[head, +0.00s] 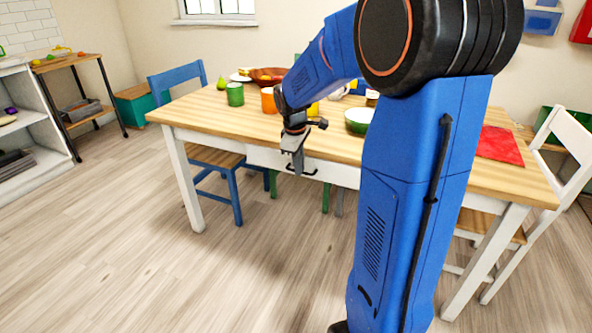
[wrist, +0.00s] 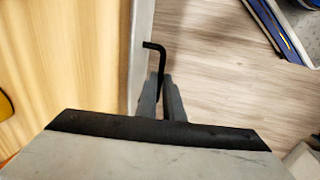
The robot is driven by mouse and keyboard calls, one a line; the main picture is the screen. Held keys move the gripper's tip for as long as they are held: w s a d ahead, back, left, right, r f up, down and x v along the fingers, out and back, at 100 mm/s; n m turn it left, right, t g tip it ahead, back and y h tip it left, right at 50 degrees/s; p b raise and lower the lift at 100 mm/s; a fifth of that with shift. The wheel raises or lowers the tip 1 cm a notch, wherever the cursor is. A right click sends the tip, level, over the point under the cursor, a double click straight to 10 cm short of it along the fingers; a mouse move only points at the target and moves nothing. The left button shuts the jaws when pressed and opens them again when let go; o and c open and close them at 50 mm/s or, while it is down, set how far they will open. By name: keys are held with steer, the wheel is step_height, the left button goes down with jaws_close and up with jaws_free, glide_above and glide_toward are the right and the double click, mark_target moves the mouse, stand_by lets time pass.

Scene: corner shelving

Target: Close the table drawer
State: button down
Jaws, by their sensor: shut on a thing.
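The wooden table (head: 190,110) has a white drawer (head: 262,159) in its long front side. Its dark bar handle (head: 311,172) shows beside my gripper (head: 298,166). In the wrist view, my gripper (wrist: 163,98) is shut on the dark handle (wrist: 155,46), whose bent end sticks out past the fingers. The pale drawer front (wrist: 140,50) lies close along the edge of the tabletop (wrist: 70,60). No open drawer interior shows in either view. My arm hides the right part of the table front in the head view.
A green cup (head: 235,94), an orange cup (head: 268,101), a brown bowl (head: 266,75) and a green bowl (head: 358,121) stand on the table. A blue chair (head: 178,76) is at the left, a white chair (head: 565,125) at the right. The floor in front is clear.

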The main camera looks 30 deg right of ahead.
steer(key=shift+w+d, duration=0.45)
steer(key=shift+d, duration=0.15)
steer(key=c, duration=1.9)
jaws_free()
steer(key=shift+s+a, duration=0.1)
steer(key=shift+a, duration=0.05)
